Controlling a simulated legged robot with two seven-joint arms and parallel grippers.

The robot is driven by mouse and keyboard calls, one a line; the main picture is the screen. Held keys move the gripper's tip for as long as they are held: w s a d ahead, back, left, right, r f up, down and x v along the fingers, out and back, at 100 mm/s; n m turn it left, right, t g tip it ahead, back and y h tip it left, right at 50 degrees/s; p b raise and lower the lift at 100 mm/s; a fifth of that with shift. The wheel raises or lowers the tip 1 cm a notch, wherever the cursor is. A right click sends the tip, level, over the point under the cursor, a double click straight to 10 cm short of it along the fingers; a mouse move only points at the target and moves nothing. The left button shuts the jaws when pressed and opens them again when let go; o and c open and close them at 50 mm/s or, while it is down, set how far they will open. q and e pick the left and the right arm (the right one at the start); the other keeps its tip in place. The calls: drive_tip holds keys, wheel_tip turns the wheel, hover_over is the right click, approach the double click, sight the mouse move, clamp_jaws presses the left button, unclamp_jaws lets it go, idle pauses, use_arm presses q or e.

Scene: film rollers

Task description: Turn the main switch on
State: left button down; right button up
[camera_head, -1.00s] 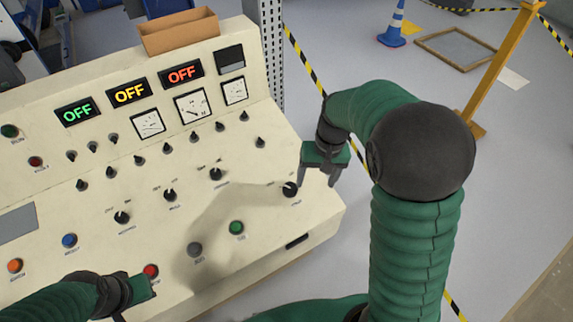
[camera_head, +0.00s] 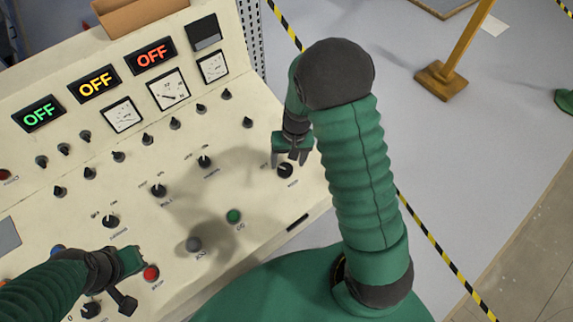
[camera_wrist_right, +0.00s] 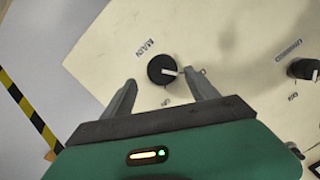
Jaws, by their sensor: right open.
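The main switch (camera_head: 285,170) is a round black knob with a white pointer at the right end of the cream control panel (camera_head: 262,200). In the right wrist view the knob (camera_wrist_right: 160,68) sits beside the label MAIN, its pointer toward the picture's right. My right gripper (camera_head: 290,160) is open at the knob. In the wrist view its two fingertips (camera_wrist_right: 160,82) lie to either side of the knob's lower part; I cannot tell whether they touch it. My left gripper (camera_head: 126,285) is over the panel's lower left near a red button (camera_head: 151,273); its opening is unclear.
Three displays read OFF: green (camera_head: 39,113), yellow (camera_head: 95,84) and red (camera_head: 151,56). Another black knob (camera_wrist_right: 303,69) is near the right finger's side. A green button (camera_head: 234,216) lies lower left of the switch.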

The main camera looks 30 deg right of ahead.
sight(285, 170)
drive_tip(key=shift+a+f, duration=0.25)
drive_tip(key=shift+f, duration=0.55)
drive_tip(key=shift+s+a+f, duration=0.25)
drive_tip(key=shift+a+f, duration=0.2)
drive_tip(key=shift+a, duration=0.05)
drive_tip(key=shift+w+d+f, duration=0.1)
drive_tip(key=shift+d+f, duration=0.05)
drive_tip(key=shift+d, duration=0.2)
drive_tip(key=c, duration=0.8)
drive_tip(key=shift+a, duration=0.1)
drive_tip(key=c, duration=0.6)
